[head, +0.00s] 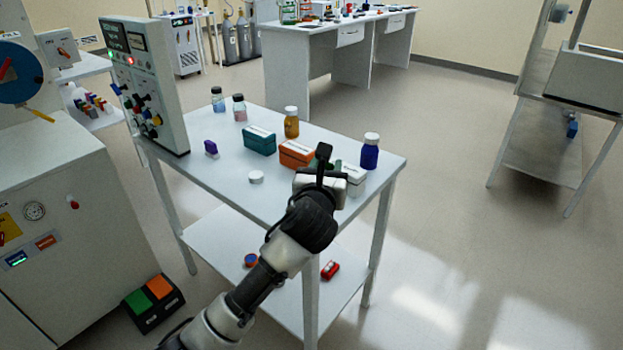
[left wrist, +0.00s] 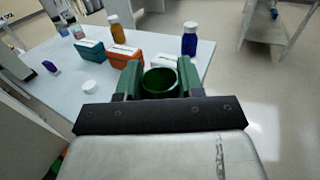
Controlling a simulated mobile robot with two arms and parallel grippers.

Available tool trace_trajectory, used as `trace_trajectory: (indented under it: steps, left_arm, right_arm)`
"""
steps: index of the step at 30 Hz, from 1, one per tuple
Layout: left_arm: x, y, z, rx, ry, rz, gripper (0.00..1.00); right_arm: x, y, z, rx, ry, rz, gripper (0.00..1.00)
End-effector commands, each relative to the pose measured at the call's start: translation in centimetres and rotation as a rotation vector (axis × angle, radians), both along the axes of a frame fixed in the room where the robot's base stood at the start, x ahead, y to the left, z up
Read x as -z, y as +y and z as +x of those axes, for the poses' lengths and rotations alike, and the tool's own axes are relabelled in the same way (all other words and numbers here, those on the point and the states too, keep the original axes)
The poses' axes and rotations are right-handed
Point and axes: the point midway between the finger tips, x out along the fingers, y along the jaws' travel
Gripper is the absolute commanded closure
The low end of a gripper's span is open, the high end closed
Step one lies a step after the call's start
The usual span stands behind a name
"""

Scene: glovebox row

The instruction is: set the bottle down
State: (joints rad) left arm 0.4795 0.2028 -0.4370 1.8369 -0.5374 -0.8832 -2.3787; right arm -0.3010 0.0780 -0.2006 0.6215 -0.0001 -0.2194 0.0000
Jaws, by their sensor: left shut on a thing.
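My left gripper (head: 326,165) is over the near right part of the white table (head: 212,182). In the left wrist view its two green fingers (left wrist: 159,78) are shut on a dark green round bottle (left wrist: 160,84), one finger on each side. I look onto the bottle's rim from the wrist. In the head view the gripper hides most or all of the bottle. I cannot tell whether its base touches the tabletop. My right gripper is in neither view.
Near the gripper are an orange box (head: 296,154), a white box (head: 355,180) and a blue bottle (head: 370,156). A teal box (head: 259,140), amber bottle (head: 291,125) and white lid (head: 256,177) stand farther left. The front left tabletop is mostly clear.

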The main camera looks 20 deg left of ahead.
Motion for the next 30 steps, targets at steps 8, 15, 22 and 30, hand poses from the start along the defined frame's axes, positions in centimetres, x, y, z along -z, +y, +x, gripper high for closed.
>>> trace_trajectory:
  steps: [8, 15, 22, 30]
  left_arm:
    - [3.7, 2.8, 5.3, -0.001, 0.001, -0.002, 1.0]
    - [5.1, 3.6, 6.8, 0.002, 0.0, -0.002, 1.0]
    - [8.4, 3.5, 6.7, 0.003, 0.002, -0.002, 1.0]
    - [8.6, 3.6, 6.7, 0.003, -0.002, 0.0, 1.0]
  right_arm:
    - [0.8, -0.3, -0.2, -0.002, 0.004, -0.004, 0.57]
    - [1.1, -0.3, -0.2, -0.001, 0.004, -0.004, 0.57]
    - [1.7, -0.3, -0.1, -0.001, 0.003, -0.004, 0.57]
    - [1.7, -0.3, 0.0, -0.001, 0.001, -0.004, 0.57]
